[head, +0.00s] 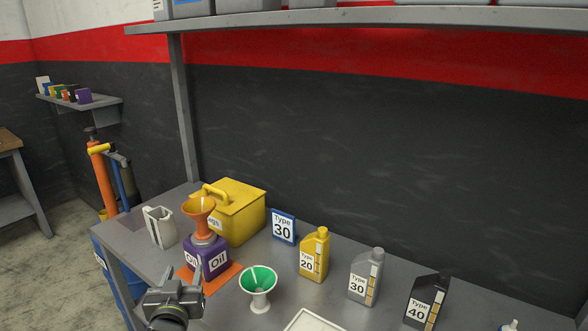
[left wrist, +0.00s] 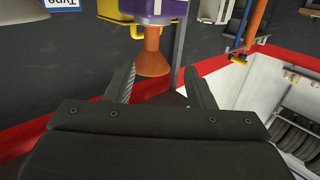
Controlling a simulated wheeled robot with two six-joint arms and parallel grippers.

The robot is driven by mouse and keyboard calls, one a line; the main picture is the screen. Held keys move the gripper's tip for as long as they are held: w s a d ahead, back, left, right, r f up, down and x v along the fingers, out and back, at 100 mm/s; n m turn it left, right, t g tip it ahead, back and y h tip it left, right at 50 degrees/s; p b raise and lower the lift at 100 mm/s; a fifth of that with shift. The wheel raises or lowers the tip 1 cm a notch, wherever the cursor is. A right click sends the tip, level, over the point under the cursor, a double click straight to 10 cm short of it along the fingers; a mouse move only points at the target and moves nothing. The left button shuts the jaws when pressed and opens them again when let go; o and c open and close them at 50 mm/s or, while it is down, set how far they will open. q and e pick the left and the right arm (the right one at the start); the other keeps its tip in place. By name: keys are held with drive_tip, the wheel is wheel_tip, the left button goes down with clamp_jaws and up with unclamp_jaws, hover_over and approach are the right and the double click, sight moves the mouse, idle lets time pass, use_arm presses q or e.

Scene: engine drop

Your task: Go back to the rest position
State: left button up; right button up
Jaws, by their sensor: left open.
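My left gripper (head: 182,274) is at the front left of the workbench, in front of the purple Oil box (head: 206,259). Its two fingers stand apart with nothing between them. In the left wrist view the picture is upside down, and the open fingers (left wrist: 166,82) point toward the orange funnel (left wrist: 151,55) and the purple box (left wrist: 150,8). The orange funnel (head: 199,208) sits upright on top of the box, which stands on an orange mat (head: 226,274). My right gripper is not in view.
A white funnel with a green inside (head: 261,279) stands right of my left gripper. Yellow Type 20 (head: 314,253), grey Type 30 (head: 366,275) and black Type 40 (head: 428,300) bottles line the bench. A shelf (head: 350,16) hangs above.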

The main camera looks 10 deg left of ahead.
use_arm(q)
drive_tip(key=s+a+f+g, duration=0.2)
drive_tip(key=s+f+g, duration=0.4)
drive_tip(key=s+f, duration=0.6)
drive_tip(key=s+d+f+m+g+h, duration=0.1)
drive_tip(key=s+f+g, duration=0.15)
drive_tip(key=s, duration=0.85)
drive_tip(key=s+d+f+m+g+h, duration=0.15)
drive_tip(key=s+g, duration=0.25)
drive_tip(key=s, duration=0.7)
wheel_tip(320, 180, down, 25)
drive_tip(key=a+g, duration=0.2)
drive_tip(key=s+d+f+g, duration=0.1)
drive_tip(key=s+f, duration=1.4)
drive_tip(key=f, duration=0.1)
drive_tip(key=shift+s+d+f+h, duration=0.2)
drive_tip(key=shift+d+f+h, duration=0.05)
drive_tip(key=shift+f+h, duration=0.1)
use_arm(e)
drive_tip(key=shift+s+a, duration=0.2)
use_arm(q)
drive_tip(key=shift+n, duration=0.25)
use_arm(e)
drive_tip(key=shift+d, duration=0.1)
